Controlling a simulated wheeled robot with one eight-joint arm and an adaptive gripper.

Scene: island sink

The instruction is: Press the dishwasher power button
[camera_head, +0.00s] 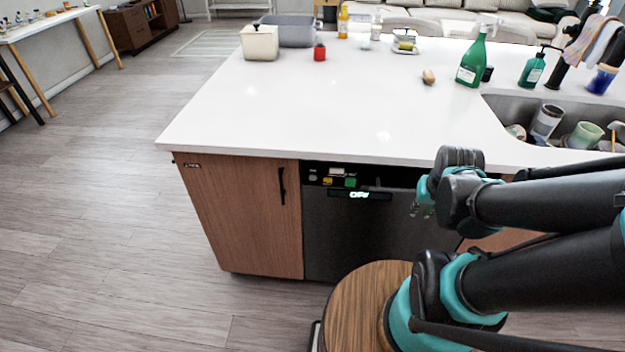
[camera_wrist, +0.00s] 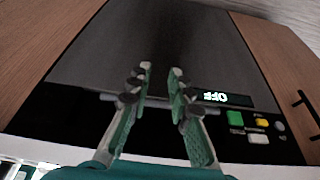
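The dark dishwasher (camera_head: 360,240) is built into the island front, door shut. Its black control strip carries a lit display reading OFF (camera_head: 359,195), a green button (camera_head: 350,182), a yellow button (camera_head: 327,181), a white button (camera_head: 336,171) and a round grey button (camera_head: 312,177). Labels are too small to tell which is power. My gripper (camera_head: 421,211) is in front of the door, right of the buttons. In the wrist view my gripper (camera_wrist: 161,69) is open and empty, fingers apart; the green (camera_wrist: 235,118), yellow (camera_wrist: 262,118) and grey (camera_wrist: 280,126) buttons lie to its right.
The white countertop (camera_head: 300,110) overhangs the panel. A wooden cabinet door (camera_head: 240,215) with a black handle (camera_head: 282,186) stands left of the dishwasher. A sink (camera_head: 510,108) with cups and a green spray bottle (camera_head: 475,60) are at the right. The floor at left is clear.

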